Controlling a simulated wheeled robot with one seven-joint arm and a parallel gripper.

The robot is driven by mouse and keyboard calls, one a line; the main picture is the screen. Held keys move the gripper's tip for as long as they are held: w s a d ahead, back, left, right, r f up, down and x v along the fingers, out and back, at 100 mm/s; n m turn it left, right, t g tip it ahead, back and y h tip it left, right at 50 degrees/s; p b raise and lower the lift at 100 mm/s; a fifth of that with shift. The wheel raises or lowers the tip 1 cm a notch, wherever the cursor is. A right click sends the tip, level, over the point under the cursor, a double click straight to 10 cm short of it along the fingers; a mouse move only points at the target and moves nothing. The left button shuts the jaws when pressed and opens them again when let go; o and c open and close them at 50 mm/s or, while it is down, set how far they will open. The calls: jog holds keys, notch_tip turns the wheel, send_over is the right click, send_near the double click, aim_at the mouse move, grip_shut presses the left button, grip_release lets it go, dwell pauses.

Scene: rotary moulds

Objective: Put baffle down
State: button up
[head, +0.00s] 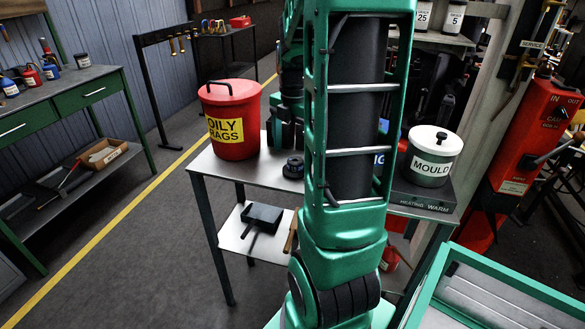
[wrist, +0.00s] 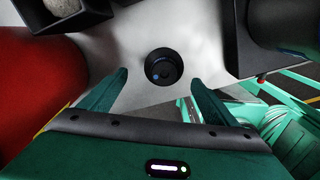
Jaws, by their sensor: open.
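The baffle, a small dark round piece (head: 293,167), sits on the grey table top (head: 222,168) just right of the red bin. In the wrist view the baffle (wrist: 163,66) shows from above as a black disc with a darker hollow. My gripper (wrist: 159,78) is open, with one green finger on each side of the baffle and a gap on both sides. Nothing is held. In the head view my arm hides much of the table, and the fingertips are not clear.
A red bin marked oily rags (head: 232,135) stands close on the left. A white pot marked mould (head: 430,165) stands on a dark warming box (head: 420,197) at right. In the wrist view, a black tray holding a grey lump (wrist: 62,8) lies ahead.

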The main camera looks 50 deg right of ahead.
aim_at(294, 160)
jog(key=f, duration=0.5)
jog(key=shift+s+d, duration=0.15)
jog(key=shift+s, duration=0.1)
jog(key=shift+c, duration=0.3)
jog(key=shift+r, duration=0.1)
jog(key=c, duration=1.7)
